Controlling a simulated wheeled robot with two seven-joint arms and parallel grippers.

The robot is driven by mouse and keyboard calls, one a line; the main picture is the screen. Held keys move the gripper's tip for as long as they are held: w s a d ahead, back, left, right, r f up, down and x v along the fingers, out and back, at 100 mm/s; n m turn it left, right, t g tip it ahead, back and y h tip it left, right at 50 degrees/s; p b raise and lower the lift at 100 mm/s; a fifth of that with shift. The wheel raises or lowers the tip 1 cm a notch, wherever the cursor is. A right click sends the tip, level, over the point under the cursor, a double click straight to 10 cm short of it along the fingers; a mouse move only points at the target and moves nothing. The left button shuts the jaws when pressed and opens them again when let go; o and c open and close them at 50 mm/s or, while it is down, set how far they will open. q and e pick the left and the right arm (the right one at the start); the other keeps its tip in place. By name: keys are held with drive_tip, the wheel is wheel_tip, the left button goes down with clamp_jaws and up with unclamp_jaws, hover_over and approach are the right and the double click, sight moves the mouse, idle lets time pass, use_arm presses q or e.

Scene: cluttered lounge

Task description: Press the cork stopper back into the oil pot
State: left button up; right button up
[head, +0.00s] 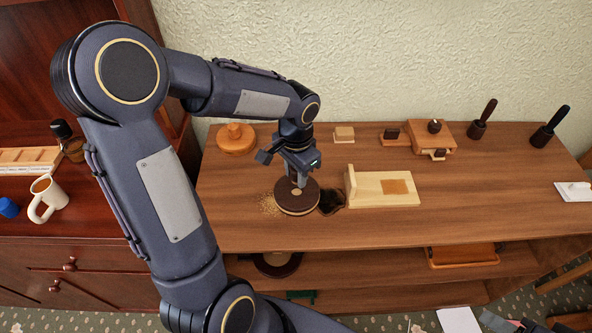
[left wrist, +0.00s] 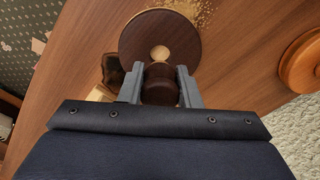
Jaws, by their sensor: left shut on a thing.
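A low, dark round piece (head: 297,203) with a pale rim sits on the bench, and its dark top shows in the left wrist view (left wrist: 145,32). A pale, cork-coloured disc (left wrist: 160,53) lies at its middle; it looks like the stopper, but I cannot tell how deep it sits. I cannot tell for sure that the round piece is the oil pot. My left gripper (head: 298,184) is directly above it, pointing down. In the left wrist view its fingers (left wrist: 159,80) are shut on a dark brown rounded piece (left wrist: 160,86), partly hidden.
A round wooden piece (head: 236,141) stands behind. A mug (head: 46,196) stands on the left cabinet. The bench front right is clear.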

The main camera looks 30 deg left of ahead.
sight(296, 184)
use_arm(q)
drive_tip(key=shift+f+b, duration=0.85)
drive_tip(key=shift+f, duration=0.55)
drive_tip(key=shift+f+b, duration=0.6)
drive_tip(key=shift+f, duration=0.2)
idle(0.4)
drive_tip(key=shift+r, duration=0.2)
drive_tip(key=shift+r+p, duration=0.4)
drive_tip(key=shift+p, duration=0.1)
drive_tip(key=shift+f+b, duration=0.4)
drive_tip(key=shift+f, duration=0.15)
idle(1.1)
drive_tip(key=o, duration=1)
drive_tip(key=shift+o, duration=0.2)
